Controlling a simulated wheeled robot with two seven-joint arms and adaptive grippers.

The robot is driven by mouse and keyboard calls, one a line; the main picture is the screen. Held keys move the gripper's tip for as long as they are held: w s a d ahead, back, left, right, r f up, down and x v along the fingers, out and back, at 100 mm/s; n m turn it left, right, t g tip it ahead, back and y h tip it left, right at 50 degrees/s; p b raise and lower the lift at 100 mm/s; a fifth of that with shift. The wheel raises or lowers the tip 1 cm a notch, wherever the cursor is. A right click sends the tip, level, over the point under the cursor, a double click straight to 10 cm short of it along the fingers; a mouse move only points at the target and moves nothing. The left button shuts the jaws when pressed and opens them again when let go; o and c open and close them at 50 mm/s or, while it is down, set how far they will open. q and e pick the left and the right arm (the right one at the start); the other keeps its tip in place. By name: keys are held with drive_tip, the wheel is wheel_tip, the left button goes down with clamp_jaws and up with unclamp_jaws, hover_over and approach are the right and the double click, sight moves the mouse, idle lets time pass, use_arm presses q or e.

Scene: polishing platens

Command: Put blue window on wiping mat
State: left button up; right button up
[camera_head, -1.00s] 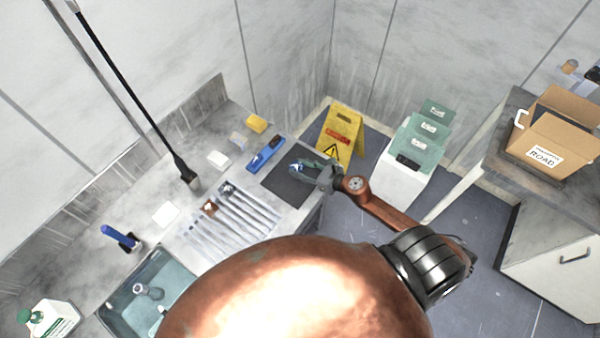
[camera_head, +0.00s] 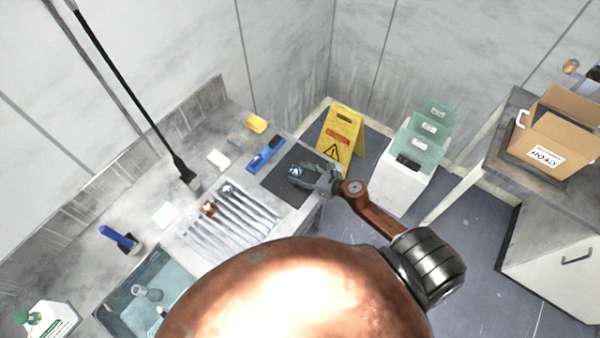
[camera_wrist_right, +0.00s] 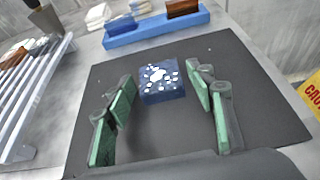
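The blue window (camera_head: 296,171) is a small dark blue block with white specks on top. It lies on the dark grey wiping mat (camera_head: 275,184) at the counter's right end. In the right wrist view, the blue window (camera_wrist_right: 162,92) rests flat on the wiping mat (camera_wrist_right: 255,80), between the far ends of the green-padded fingers. My right gripper (camera_head: 313,175) is open and low over the mat, with a visible gap on each side of the window. My left gripper is not in view.
A blue holder (camera_head: 266,154) with brown pieces lies beside the mat. A slatted rack (camera_head: 230,218) stands left of the mat, with a sink (camera_head: 150,290) beyond it. A yellow caution sign (camera_head: 342,135) and a white bin (camera_head: 405,178) stand right of the counter.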

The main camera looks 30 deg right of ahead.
drive_tip(key=shift+r, duration=0.1)
drive_tip(key=shift+r+p, duration=0.25)
drive_tip(key=shift+p, duration=0.1)
drive_tip(key=b+v, duration=0.2)
drive_tip(key=v, duration=0.8)
drive_tip(key=shift+s+d, duration=0.25)
drive_tip(key=shift+s, duration=0.15)
drive_tip(key=shift+s+d+r, duration=0.15)
drive_tip(key=shift+s+r, duration=0.1)
drive_tip(key=shift+s, duration=0.15)
